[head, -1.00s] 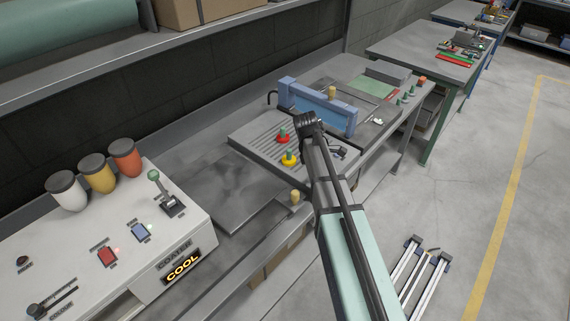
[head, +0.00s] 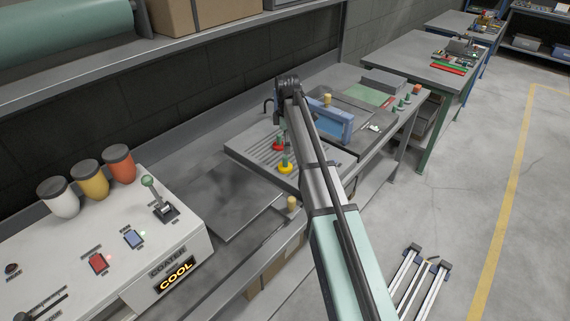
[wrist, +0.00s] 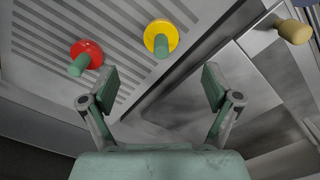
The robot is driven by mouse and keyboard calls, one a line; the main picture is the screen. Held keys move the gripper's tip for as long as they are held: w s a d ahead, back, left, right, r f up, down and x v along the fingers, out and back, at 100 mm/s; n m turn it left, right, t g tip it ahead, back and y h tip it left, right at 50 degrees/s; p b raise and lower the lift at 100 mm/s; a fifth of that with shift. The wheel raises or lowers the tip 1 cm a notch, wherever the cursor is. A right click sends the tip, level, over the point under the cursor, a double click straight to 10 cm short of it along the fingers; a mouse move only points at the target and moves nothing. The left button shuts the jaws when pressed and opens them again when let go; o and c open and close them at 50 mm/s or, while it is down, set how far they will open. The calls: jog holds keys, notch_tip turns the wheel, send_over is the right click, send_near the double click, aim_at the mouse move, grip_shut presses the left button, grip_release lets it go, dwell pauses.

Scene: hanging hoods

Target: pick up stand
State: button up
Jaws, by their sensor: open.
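Two small stands with green pegs are on the grooved grey plate (head: 245,147). One has a red round base (head: 278,147) and the other a yellow round base (head: 286,170). In the wrist view the red stand (wrist: 88,50) is at upper left and the yellow stand (wrist: 161,37) at upper middle. My gripper (wrist: 158,88) is open and empty, its fingers spread below both stands in that view and apart from them. In the head view its end is near the plate, and I cannot see the fingers clearly.
A blue frame (head: 332,122) stands behind the plate on the bench. A tan knob (head: 292,203) is at the bench's front, also in the wrist view (wrist: 294,32). The white coater panel (head: 120,235) is at left. A shelf (head: 60,90) runs along the back wall.

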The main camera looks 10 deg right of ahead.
aim_at(286, 156)
notch_tip(286, 156, down, 5)
jog(key=shift+r+p, duration=0.1)
jog(key=shift+p, duration=0.4)
jog(key=shift+a+f+p, duration=0.15)
jog(key=shift+f+p, duration=0.35)
jog(key=shift+f, duration=0.2)
jog(key=shift+a+f+p, duration=0.15)
jog(key=shift+f+p, duration=0.6)
jog(key=shift+f, duration=1.25)
jog(key=c, duration=1.5)
